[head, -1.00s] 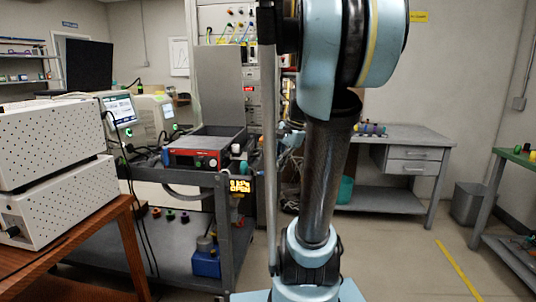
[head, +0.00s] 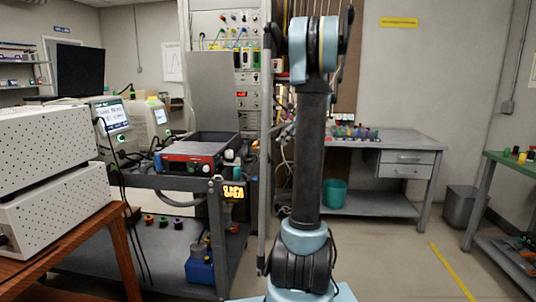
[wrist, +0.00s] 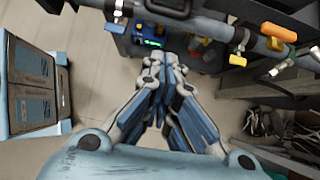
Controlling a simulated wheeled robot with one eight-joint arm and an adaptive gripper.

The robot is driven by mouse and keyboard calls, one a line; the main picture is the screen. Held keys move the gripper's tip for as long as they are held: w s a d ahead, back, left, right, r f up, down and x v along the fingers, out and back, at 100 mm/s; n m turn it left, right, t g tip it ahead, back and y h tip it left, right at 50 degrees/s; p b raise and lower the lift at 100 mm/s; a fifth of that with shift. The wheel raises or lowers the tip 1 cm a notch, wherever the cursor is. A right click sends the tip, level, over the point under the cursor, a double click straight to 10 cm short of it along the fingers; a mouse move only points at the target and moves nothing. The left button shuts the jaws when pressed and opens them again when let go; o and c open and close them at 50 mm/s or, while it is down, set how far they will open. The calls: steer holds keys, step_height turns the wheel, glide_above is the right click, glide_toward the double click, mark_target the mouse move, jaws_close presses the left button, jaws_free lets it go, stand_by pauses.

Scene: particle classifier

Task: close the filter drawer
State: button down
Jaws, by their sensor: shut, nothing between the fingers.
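In the head view, an open-topped dark box with a red front (head: 192,160) sits on the grey cart (head: 150,183), with a tall grey panel upright behind it. I take this box to be the filter drawer unit, but I cannot tell for sure. A small yellow-lit display (head: 233,192) that seems to read OPEN hangs at the cart's right end. My gripper (wrist: 163,75) shows in the wrist view, shut and empty, above the floor. My gripper cannot be made out in the head view, where my arm stands upright right of the cart.
In the head view, a grey desk (head: 385,145) stands at the back right.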

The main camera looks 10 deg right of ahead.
steer(key=a+r+x, duration=0.1)
steer(key=a+x, duration=0.1)
steer(key=x, duration=1)
steer(key=shift+w+a, duration=0.2)
steer(key=shift+w, duration=0.15)
